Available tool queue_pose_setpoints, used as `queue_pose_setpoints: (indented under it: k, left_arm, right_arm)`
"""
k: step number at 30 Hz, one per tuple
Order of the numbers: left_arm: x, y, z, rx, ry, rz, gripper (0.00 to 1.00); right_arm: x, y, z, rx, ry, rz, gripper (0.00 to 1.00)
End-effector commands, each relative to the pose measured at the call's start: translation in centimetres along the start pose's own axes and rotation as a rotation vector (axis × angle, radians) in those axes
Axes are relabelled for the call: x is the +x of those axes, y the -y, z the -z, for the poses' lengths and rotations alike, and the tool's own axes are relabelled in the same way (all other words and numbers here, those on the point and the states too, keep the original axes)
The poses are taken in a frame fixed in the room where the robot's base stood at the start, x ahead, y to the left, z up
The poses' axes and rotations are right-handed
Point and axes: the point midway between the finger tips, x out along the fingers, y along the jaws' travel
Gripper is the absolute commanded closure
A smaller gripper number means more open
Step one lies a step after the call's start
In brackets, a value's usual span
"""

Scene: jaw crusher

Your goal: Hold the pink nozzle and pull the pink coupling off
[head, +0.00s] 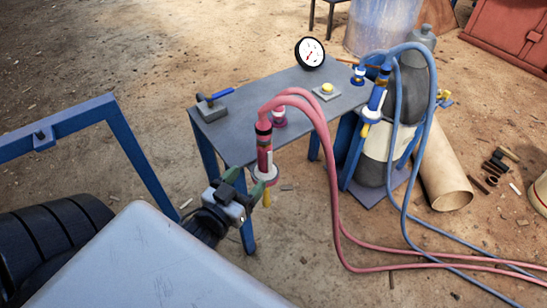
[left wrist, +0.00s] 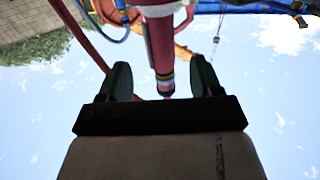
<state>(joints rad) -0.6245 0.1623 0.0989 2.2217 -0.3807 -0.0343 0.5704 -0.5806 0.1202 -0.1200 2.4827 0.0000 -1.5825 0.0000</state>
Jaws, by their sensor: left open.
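The pink nozzle (head: 264,150) is an upright pink cylinder with dark bands at the near edge of the grey table. A pink hose loops from its top, and a pale pink collar (head: 265,174) and a yellow lever sit at its bottom. A pink fitting (head: 279,117) stands on the tabletop behind it; I cannot tell which pink part is the coupling. My left gripper (head: 238,180) is open, just left of the collar. In the left wrist view the pink nozzle (left wrist: 162,50) shows between the two spread fingers, with clear gaps on both sides. My right gripper is not in view.
The grey table (head: 235,127) holds a blue-handled block (head: 212,105), a gauge (head: 310,53) and a yellow button (head: 327,88). A blue nozzle (head: 378,95) with its hose is at the right end. Hoses trail right across the ground. A blue frame (head: 140,155) stands left.

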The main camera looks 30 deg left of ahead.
Motion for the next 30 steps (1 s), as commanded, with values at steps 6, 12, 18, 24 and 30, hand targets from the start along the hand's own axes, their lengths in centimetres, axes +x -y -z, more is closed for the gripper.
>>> queue_pose_setpoints:
  k: [6,12,18,24,30]
  left_arm:
    - [3.8,0.0,0.0,0.002,-0.003,-0.001,0.35]
    - [7.3,0.0,-0.1,0.003,-0.001,0.000,0.35]
    - [9.4,0.0,-0.1,0.002,0.001,0.001,0.35]
    - [10.0,0.0,-0.1,0.001,0.004,0.002,0.35]
    - [10.0,0.0,-0.1,0.001,0.004,0.002,0.36]
  right_arm:
    - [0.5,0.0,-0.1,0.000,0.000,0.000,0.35]
    - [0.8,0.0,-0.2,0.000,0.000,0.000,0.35]
    - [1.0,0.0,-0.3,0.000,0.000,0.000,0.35]
    - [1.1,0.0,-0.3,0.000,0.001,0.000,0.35]
    - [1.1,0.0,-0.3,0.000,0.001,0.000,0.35]
